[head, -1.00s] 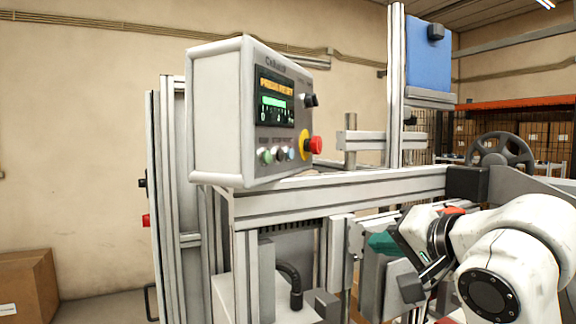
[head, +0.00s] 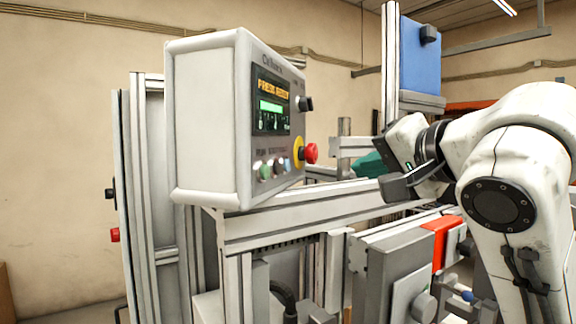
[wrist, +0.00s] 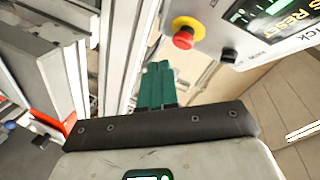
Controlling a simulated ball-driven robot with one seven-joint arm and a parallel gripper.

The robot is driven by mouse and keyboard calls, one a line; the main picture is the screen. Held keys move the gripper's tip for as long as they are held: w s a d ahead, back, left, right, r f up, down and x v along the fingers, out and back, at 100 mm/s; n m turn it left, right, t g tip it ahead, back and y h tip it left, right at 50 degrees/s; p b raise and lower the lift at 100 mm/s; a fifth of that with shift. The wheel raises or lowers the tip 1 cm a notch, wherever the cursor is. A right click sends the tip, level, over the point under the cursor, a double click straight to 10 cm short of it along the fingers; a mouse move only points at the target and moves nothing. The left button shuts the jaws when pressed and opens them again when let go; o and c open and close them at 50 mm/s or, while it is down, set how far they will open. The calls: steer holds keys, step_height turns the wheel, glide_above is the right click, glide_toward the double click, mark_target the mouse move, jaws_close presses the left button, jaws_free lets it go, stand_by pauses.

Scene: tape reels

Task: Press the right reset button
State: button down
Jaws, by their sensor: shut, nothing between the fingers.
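The grey control box (head: 205,120) has a lit screen (head: 271,97) reading "PRESS RESET". In the wrist view the shut fingers (wrist: 157,86) point toward the frame, below the red stop button (wrist: 184,38); the small button row is not visible there.
The red stop button (head: 311,153) on a yellow ring sticks out between the button row and my gripper. A black knob (head: 304,103) sits above it. An aluminium rail (head: 290,215) runs below the box. A post with a blue box (head: 420,55) stands behind my gripper.

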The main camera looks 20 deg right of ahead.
steer(key=w+a, duration=0.4)
steer(key=a, duration=0.3)
steer(key=shift+w, duration=0.35)
steer(key=shift+w+a, duration=0.1)
steer(key=shift+a, duration=0.1)
stand_by(1.8)
steer(key=shift+w+a, duration=0.15)
steer(key=shift+a, duration=0.1)
steer(key=shift+w+a, duration=0.2)
steer(key=shift+a, duration=0.1)
stand_by(0.7)
stand_by(0.4)
steer(key=shift+s+d+p, duration=0.35)
steer(key=shift+s+d, duration=0.1)
steer(key=shift+d, duration=0.2)
steer(key=shift+s+d+p, duration=0.2)
steer(key=shift+s+d, duration=0.5)
steer(key=shift+d, duration=0.35)
steer(key=shift+s+d+p, duration=0.2)
steer(key=shift+s+d, duration=0.5)
steer(key=shift+d, duration=0.35)
